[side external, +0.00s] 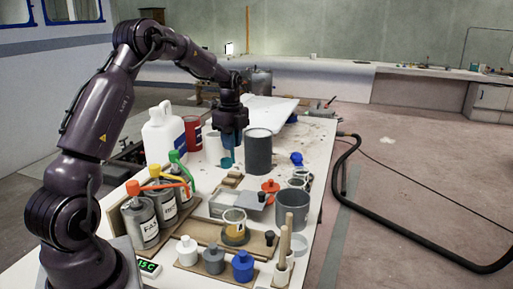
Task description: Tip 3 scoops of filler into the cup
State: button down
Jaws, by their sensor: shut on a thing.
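My gripper (232,143) hangs low over the back of the bench, between a white tub (213,152) and a dark grey tub (258,155). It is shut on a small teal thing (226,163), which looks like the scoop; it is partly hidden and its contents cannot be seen. A clear cup (234,219) with a tan or amber layer low inside stands near the front of the bench, on a dark round base. The cup is upright and well apart from my gripper. Which tub holds the filler cannot be told.
Bottles with green, orange and red tops (163,205) stand at the left. A white jug (162,138) and a red tin (192,134) are behind. A grey pot (292,208) and upright wooden sticks (284,246) stand right of the cup. Small capped bottles (214,260) line the front.

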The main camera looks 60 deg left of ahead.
aim_at(228, 161)
jog(key=shift+s+a+n, duration=0.3)
jog(key=shift+s+a, duration=0.25)
jog(key=shift+a, duration=0.15)
notch_tip(228, 161, down, 4)
jog(key=shift+d+r, duration=0.1)
jog(key=shift+f, duration=5.75)
jog(key=shift+w+r, duration=0.1)
jog(key=shift+r, duration=4.15)
